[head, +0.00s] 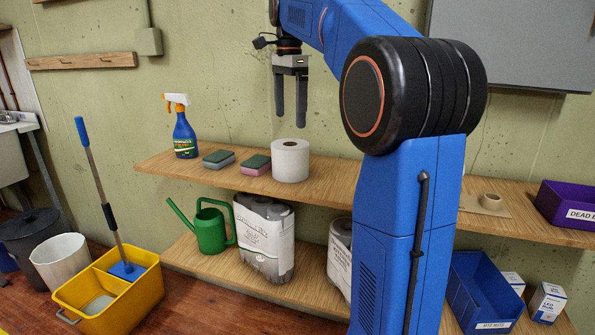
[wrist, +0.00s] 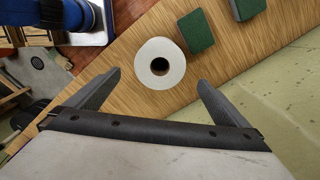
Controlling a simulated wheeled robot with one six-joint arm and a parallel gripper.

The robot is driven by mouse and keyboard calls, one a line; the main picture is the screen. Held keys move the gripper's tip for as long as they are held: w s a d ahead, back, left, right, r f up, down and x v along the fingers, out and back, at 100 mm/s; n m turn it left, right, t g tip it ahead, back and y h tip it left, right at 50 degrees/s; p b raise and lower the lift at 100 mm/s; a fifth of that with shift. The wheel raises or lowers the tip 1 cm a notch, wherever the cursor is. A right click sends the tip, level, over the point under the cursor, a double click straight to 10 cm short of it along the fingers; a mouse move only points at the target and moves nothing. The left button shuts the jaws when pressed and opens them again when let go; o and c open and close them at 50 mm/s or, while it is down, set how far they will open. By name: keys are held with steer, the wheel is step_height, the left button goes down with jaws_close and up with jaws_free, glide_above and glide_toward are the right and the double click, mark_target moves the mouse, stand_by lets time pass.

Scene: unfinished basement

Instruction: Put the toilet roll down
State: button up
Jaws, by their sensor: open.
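The white toilet roll (head: 290,161) stands upright on the upper wooden shelf (head: 335,172), to the right of two sponges. In the wrist view the roll (wrist: 160,64) is seen from above, its dark core hole showing, beyond and between the two fingertips. My gripper (head: 290,125) is above the roll, pointing down, open and empty. Its fingers also show in the wrist view (wrist: 158,82), spread apart, with no contact with the roll visible.
Two green-topped sponges (head: 219,159) (head: 255,165) and a blue spray bottle (head: 184,135) stand left of the roll. The lower shelf holds a green watering can (head: 211,227) and wrapped packs (head: 264,238).

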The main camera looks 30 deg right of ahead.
steer(key=s+a+f+n+t, duration=0.1)
steer(key=s+a+f+n, duration=0.45)
steer(key=s, duration=0.25)
steer(key=s+a+f+n+t, duration=0.1)
steer(key=s+a+f+n, duration=0.4)
steer(key=s, duration=0.3)
steer(key=s+a+f+n+t, duration=0.1)
steer(key=s+a+f+n, duration=0.1)
steer(key=s+f+n, duration=0.2)
steer(key=s+a+f+n+t, duration=0.1)
steer(key=s+f+n, duration=0.4)
steer(key=s+f, duration=0.5)
step_height(320, 180, down, 5)
steer(key=shift+s+a+t, duration=0.2)
steer(key=shift+a+t, duration=0.2)
steer(key=shift+a, duration=0.15)
